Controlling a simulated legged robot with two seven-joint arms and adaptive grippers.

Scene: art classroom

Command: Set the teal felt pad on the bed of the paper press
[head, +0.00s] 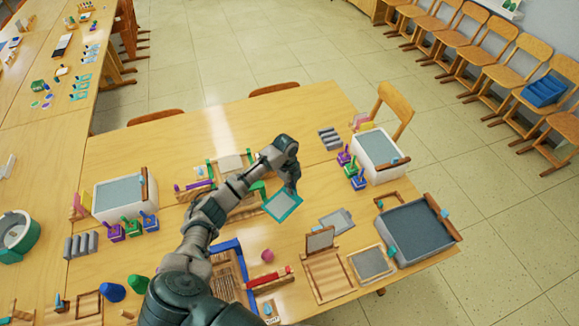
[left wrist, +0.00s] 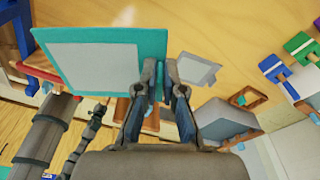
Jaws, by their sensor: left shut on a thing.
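The teal felt pad (head: 283,205) has a pale grey middle and a teal border. It hangs tilted over the table, right of the table's middle. My left gripper (head: 291,187) is shut on its upper edge. In the left wrist view, the pad (left wrist: 95,60) fills the upper left, and the fingers of my left gripper (left wrist: 163,85) pinch its right edge. I cannot tell for sure which thing is the paper press. A frame with green posts and a pale plate (head: 231,163) stands behind my left forearm, which partly hides it. My right gripper does not show.
A grey-topped tray (head: 416,232) and a small wooden-framed screen (head: 371,264) lie at the right. A hinged wooden frame (head: 327,275) and a pink ball (head: 267,256) are near the front. White tubs (head: 378,178) and colored stamps (head: 357,182) stand farther back. Bare table (head: 310,105) lies behind.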

